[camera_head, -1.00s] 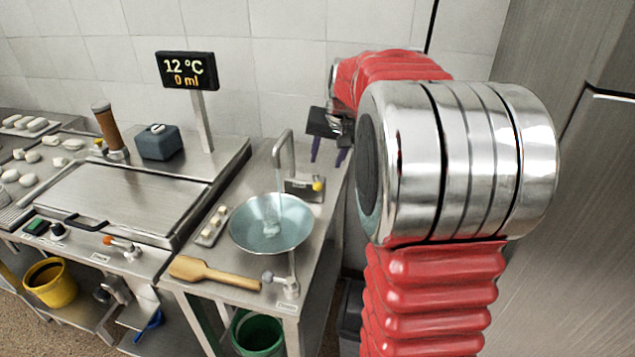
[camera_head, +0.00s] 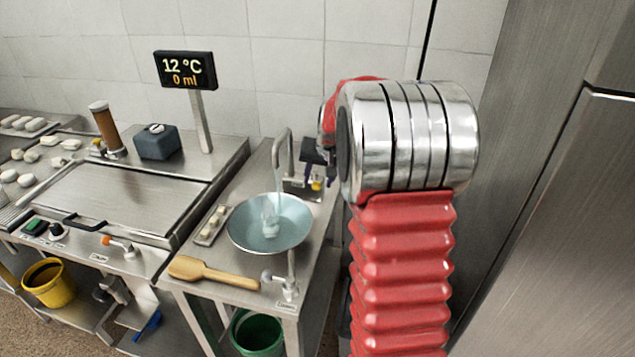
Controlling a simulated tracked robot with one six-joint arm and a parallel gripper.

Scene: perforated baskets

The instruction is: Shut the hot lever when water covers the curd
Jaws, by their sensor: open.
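A wide metal bowl (camera_head: 245,237) stands under the curved tap (camera_head: 283,150). A stream of water (camera_head: 278,185) falls from the tap into the bowl. A pale lump (camera_head: 269,226), apparently the curd, shows in the bluish bowl; I cannot tell whether water covers it. A small lever with a yellow tip (camera_head: 316,186) is at the tap's base; its label is not readable, so I cannot tell if it is the hot one. My gripper (camera_head: 318,181) is open and empty, right at this yellow tip in the picture; contact cannot be judged. My arm hides part of it.
The display (camera_head: 186,70) reads 12 °C and 0 ml. A wooden paddle (camera_head: 212,273), a small tray of white pieces (camera_head: 213,226) and a grey-knobbed valve (camera_head: 284,283) lie around the bowl. A steel vat (camera_head: 120,200) with an orange-tipped valve (camera_head: 120,246) stands left.

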